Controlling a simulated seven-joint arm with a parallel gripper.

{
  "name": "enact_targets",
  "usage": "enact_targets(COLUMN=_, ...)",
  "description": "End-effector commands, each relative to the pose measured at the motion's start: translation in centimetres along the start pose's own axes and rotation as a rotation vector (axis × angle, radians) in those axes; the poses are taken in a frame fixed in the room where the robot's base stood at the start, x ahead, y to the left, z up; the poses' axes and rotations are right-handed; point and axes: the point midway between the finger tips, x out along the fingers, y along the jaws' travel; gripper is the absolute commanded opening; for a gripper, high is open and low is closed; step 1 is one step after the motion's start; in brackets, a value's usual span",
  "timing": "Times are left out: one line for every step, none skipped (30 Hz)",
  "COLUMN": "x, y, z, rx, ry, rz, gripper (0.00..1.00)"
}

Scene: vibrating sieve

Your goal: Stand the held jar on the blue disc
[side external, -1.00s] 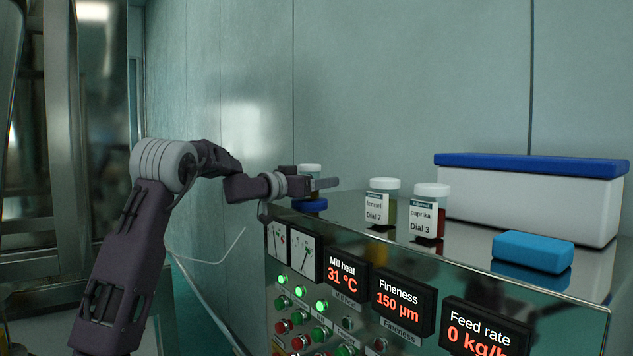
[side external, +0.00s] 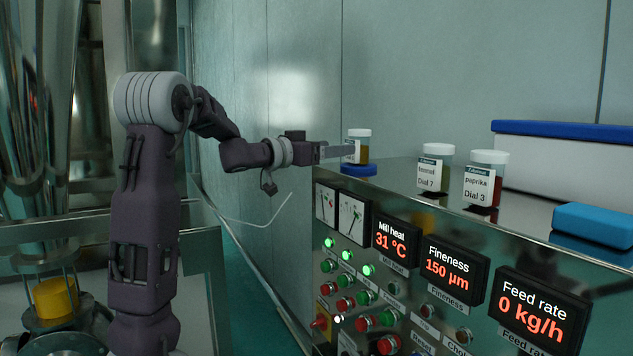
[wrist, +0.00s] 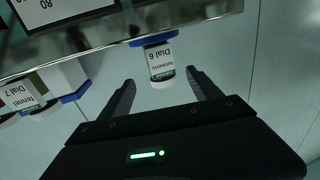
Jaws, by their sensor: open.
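The jar, with a white lid, yellow-brown contents and a label reading turmeric, Dial 6, stands upright on the blue disc. In the side view the jar (side external: 363,148) is above the disc (side external: 358,170) at the near left corner of the machine top. In the wrist view the jar (wrist: 159,58) appears upside down, with the disc (wrist: 152,40) at its base. My gripper (side external: 350,151) is open, left of the jar in the side view. In the wrist view my gripper's fingertips (wrist: 160,76) are apart, on either side of the jar's lid end, with visible gaps.
A fennel jar (side external: 437,165) and a paprika jar (side external: 486,178) stand to the right on the machine top. A control panel (side external: 400,270) fronts the machine.

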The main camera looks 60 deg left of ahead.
Motion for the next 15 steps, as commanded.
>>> enact_targets(x=0.0, y=0.0, z=0.0, rx=0.0, ry=0.0, rz=0.0, gripper=0.73)
enact_targets(x=0.0, y=0.0, z=0.0, rx=0.0, ry=0.0, rz=0.0, gripper=0.73)
enact_targets(x=0.0, y=0.0, z=0.0, rx=0.0, ry=0.0, rz=-0.001, gripper=0.73)
enact_targets(x=0.0, y=0.1, z=-0.1, rx=0.001, ry=0.002, rz=-0.006, gripper=0.73)
enact_targets(x=-0.1, y=0.4, z=-0.4, rx=0.002, ry=0.007, rz=-0.018, gripper=0.73)
enact_targets(x=-0.3, y=1.1, z=-1.1, rx=0.004, ry=0.016, rz=-0.052, gripper=0.73)
enact_targets(x=-0.7, y=1.9, z=-1.6, rx=0.003, ry=0.019, rz=-0.089, gripper=0.73)
enact_targets(x=-1.4, y=3.0, z=-2.0, rx=0.0, ry=0.012, rz=-0.134, gripper=0.73)
enact_targets(x=-2.8, y=4.8, z=-1.8, rx=-0.013, ry=-0.027, rz=-0.195, gripper=0.73)
enact_targets(x=-4.3, y=6.5, z=-0.8, rx=-0.026, ry=-0.086, rz=-0.232, gripper=0.73)
enact_targets(x=-6.3, y=8.6, z=0.8, rx=-0.038, ry=-0.168, rz=-0.254, gripper=0.73)
enact_targets(x=-9.6, y=11.6, z=3.6, rx=-0.045, ry=-0.305, rz=-0.254, gripper=0.73)
enact_targets(x=-12.0, y=13.7, z=5.9, rx=-0.042, ry=-0.409, rz=-0.234, gripper=0.73)
enact_targets(x=-14.5, y=15.7, z=8.0, rx=-0.034, ry=-0.506, rz=-0.204, gripper=0.73)
enact_targets(x=-17.7, y=18.0, z=10.5, rx=-0.017, ry=-0.624, rz=-0.151, gripper=0.73)
